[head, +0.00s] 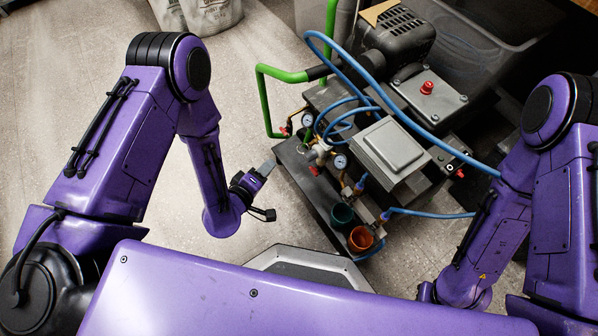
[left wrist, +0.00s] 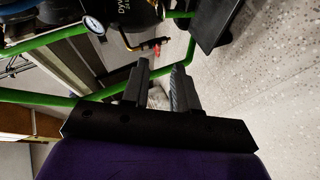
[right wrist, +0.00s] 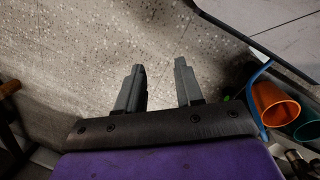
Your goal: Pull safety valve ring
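The compressor (head: 345,190) stands on the floor, right of centre in the head view. Brass fittings (head: 321,148) with small round gauges (head: 340,161) sit on its near left side. I cannot make out the safety valve ring itself. My left gripper (head: 267,168) is just left of the compressor. In the left wrist view its fingers (left wrist: 160,68) are apart and empty, with a gauge (left wrist: 93,25) and a brass fitting with a red part (left wrist: 157,47) beyond them. My right gripper (right wrist: 159,64) is open and empty over the floor; the head view does not show its fingers.
A green tube frame (head: 266,100) rises at the compressor's left. Blue hoses (head: 400,118) arch over it. An orange cup (head: 361,238) and a dark teal cup (head: 343,214) sit at its near end. Pale sacks (head: 205,12) stand behind. Floor left of the compressor is clear.

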